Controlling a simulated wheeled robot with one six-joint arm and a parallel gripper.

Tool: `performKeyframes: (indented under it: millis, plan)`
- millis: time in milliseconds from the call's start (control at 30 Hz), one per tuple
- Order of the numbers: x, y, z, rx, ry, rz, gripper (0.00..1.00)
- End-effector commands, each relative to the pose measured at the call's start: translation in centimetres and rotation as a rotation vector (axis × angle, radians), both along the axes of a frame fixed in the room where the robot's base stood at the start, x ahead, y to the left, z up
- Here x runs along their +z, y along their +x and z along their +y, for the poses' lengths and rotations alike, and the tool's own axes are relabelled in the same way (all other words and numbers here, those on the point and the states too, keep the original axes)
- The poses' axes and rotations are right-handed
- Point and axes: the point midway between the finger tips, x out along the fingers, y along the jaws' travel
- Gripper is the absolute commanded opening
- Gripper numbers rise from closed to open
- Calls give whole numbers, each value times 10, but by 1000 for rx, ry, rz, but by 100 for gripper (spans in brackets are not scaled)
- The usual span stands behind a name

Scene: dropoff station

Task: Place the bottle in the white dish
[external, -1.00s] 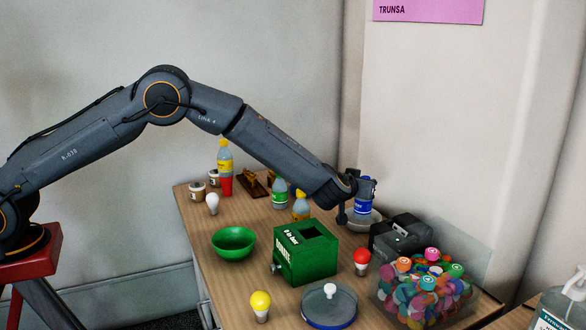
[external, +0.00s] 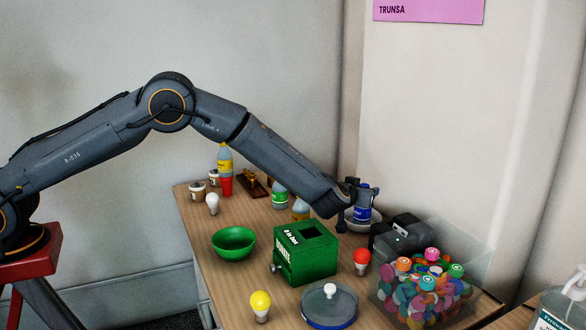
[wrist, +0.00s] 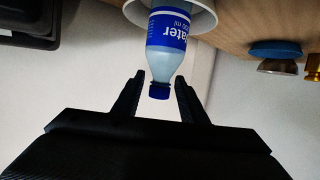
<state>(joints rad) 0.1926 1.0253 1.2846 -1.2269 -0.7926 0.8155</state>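The water bottle (external: 362,212), clear with a blue label and blue cap, stands in the white dish (external: 377,221) at the far right of the table. In the wrist view the bottle (wrist: 167,42) appears upside down, its base inside the dish (wrist: 204,17). My gripper (external: 362,187) is at the bottle's upper end. In the wrist view the fingers of my gripper (wrist: 158,92) are spread on either side of the blue cap, with a visible gap on both sides. The bottle's base is hidden by the dish rim.
A black device (external: 400,238) sits close to the right of the dish. A green box (external: 306,262), green bowl (external: 233,243), red bulb (external: 361,260) and clear bin of colourful discs (external: 425,290) stand nearer. Other bottles (external: 280,194) stand left. The wall is close behind.

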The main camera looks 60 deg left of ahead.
Motion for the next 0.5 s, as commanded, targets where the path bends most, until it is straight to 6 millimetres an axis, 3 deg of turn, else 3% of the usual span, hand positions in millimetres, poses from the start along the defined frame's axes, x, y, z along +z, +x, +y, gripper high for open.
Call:
performKeyframes:
  millis: [233, 500]
  plan:
    - [12, -25, -17, -2, 0, 0, 39]
    - [62, -24, -16, 0, -2, -3, 39]
